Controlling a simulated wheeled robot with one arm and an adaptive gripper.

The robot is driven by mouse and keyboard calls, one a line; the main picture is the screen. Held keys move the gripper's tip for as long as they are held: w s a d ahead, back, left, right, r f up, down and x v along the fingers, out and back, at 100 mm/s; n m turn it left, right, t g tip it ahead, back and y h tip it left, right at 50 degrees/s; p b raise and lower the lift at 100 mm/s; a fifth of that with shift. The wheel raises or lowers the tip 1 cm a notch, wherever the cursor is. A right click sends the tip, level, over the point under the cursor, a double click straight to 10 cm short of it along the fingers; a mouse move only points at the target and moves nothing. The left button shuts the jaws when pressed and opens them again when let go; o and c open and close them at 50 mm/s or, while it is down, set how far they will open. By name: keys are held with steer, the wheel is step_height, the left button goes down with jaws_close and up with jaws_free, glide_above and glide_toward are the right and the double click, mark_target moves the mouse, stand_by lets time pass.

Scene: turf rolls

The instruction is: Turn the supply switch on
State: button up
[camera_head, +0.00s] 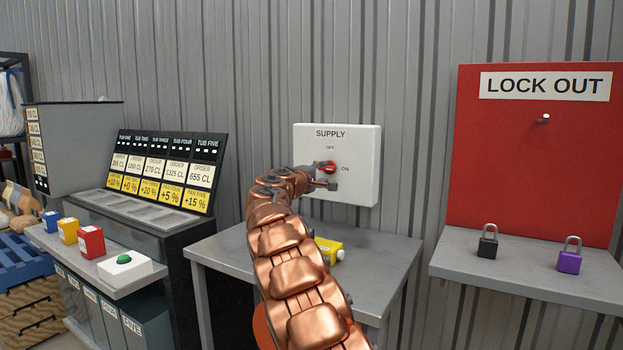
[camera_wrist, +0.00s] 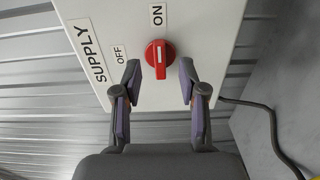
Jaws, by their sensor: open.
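The supply switch is a red rotary knob (camera_head: 326,167) on a white wall box (camera_head: 360,140) marked SUPPLY. OFF is printed above the knob and ON to its right in the head view. In the wrist view the knob (camera_wrist: 160,53) shows whole, and its white line appears to run toward the ON label. My gripper (camera_wrist: 160,80) is open and empty, its fingers just short of the knob, one toward each side, with visible gaps. In the head view my gripper (camera_head: 325,178) is at the box front, partly overlapping the knob.
A yellow block-like object (camera_head: 329,250) lies on the grey table (camera_head: 385,258) below the box, partly behind my arm. At right, a red LOCK OUT board (camera_head: 540,165) stands over a shelf with a black padlock (camera_head: 488,243) and a purple padlock (camera_head: 569,257). A dark cable (camera_wrist: 272,130) hangs beside the box.

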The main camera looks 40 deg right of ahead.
steer(key=v, duration=0.6)
steer(key=shift+a, duration=0.1)
stand_by(0.7)
